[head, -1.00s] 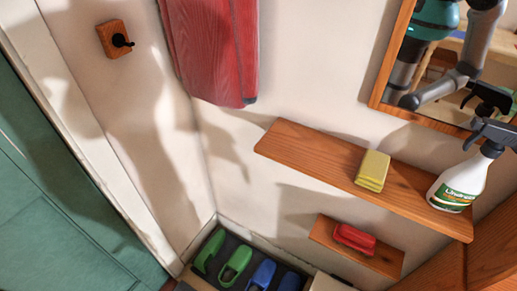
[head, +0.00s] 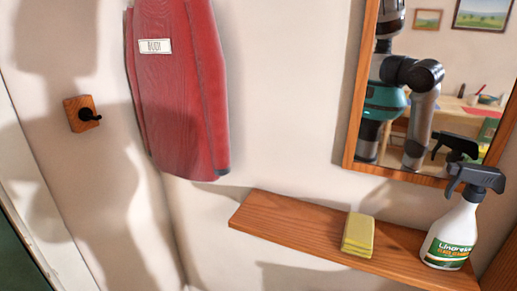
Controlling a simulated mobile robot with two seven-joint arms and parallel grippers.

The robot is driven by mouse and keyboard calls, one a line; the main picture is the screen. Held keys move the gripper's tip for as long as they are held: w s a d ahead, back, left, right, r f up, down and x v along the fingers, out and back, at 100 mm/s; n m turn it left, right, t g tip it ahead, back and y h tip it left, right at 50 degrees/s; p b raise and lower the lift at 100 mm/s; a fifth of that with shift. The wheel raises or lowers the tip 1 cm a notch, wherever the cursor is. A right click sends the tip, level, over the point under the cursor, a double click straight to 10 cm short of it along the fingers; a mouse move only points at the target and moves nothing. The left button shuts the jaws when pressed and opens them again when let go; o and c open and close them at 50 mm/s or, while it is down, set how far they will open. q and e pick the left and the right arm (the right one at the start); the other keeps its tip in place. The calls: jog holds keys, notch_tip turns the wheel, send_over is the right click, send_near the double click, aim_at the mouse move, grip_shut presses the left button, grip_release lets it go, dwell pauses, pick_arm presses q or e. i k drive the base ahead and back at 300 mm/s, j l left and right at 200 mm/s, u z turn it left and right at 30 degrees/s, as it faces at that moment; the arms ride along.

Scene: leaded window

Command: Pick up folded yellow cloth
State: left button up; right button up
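The folded yellow cloth (head: 358,234) lies on a wooden wall shelf (head: 285,226), right of the shelf's middle. A white spray bottle (head: 452,236) with a dark trigger head stands on the shelf to its right, with a gap between them. Neither of my grippers shows directly in the head view. Part of my body shows only as a reflection in the mirror, where no gripper can be made out.
A wood-framed mirror (head: 425,100) hangs above the shelf's right part. A red garment (head: 182,90) hangs on the wall, left of the mirror. A wooden block with a black hook (head: 82,114) is further left. The shelf's left part is bare.

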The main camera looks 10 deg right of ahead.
aim_at(358, 237)
jog(key=z, duration=0.75)
jog(key=i, duration=0.1)
